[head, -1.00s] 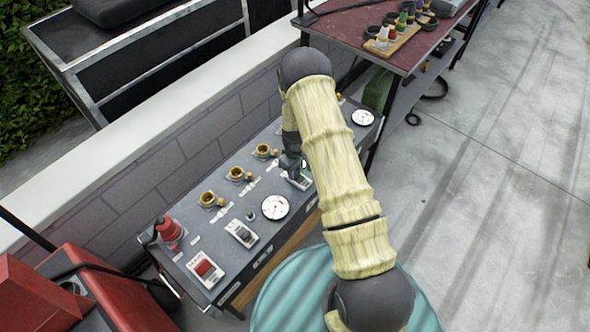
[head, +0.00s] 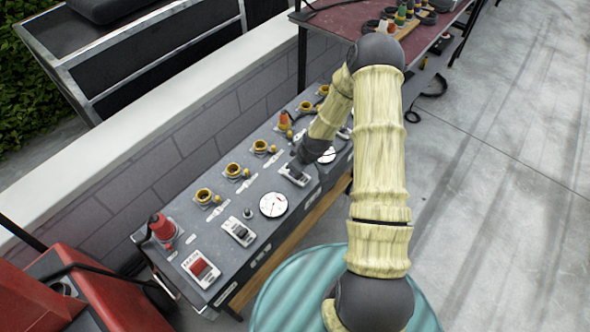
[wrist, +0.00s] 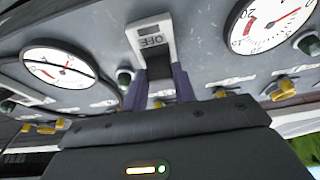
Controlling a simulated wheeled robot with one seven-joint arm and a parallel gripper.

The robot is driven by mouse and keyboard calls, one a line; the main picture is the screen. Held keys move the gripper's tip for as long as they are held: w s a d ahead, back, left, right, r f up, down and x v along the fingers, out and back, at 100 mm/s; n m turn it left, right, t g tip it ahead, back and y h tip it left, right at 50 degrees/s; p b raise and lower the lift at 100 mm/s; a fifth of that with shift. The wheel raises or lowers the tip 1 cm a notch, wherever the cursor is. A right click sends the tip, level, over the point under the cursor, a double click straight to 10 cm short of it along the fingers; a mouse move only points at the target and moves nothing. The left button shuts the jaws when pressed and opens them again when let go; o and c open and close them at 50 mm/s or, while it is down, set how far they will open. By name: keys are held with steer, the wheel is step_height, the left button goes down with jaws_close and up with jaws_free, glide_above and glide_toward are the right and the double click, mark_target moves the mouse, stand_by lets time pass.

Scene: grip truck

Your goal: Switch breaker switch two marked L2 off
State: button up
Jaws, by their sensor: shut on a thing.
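The grey breaker panel (head: 200,232) stands along the wall. A white breaker with a dark lever (head: 294,174) sits in its middle; it also shows in the wrist view (wrist: 140,32), where "OFF" is readable on its plate. I cannot read an L2 mark. My gripper (wrist: 159,88) is shut on the dark lever, with one finger at each side of it. In the head view my gripper (head: 299,160) is at this breaker, and its fingers are mostly hidden. A second dark-lever breaker (head: 239,232) and a red-switch breaker (head: 201,269) sit further left.
Round dials (head: 273,204) lie between the breakers. Yellow sockets (head: 205,196), a red plug (head: 162,228) and an orange plug (head: 285,121) stand up along the back. A red-topped table (head: 430,42) is behind my arm. The floor at right is open.

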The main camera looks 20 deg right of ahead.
mark_target(304, 179)
steer(key=t+y+b, duration=0.1)
steer(key=b, duration=0.1)
steer(key=s+d+f+t+y+b, duration=0.1)
steer(key=t+b, duration=0.1)
steer(key=shift+s+d, duration=0.1)
steer(key=shift+s, duration=0.15)
steer(key=shift+s+d+f+t+y+b, duration=0.15)
steer(key=shift+s+t+y+b, duration=0.1)
steer(key=shift+t+y+b, duration=0.55)
steer(key=shift+s+d+r+t+y+b, duration=0.1)
steer(key=shift+s+d+t+y+b, duration=0.15)
steer(key=shift+t+b, duration=0.55)
steer(key=shift+a, duration=0.1)
steer(key=o, duration=1)
steer(key=shift+s+d+r, duration=0.3)
steer(key=shift+r, duration=0.05)
steer(key=p+v, duration=0.2)
steer(key=v, duration=1.4)
steer(key=shift+d, duration=0.15)
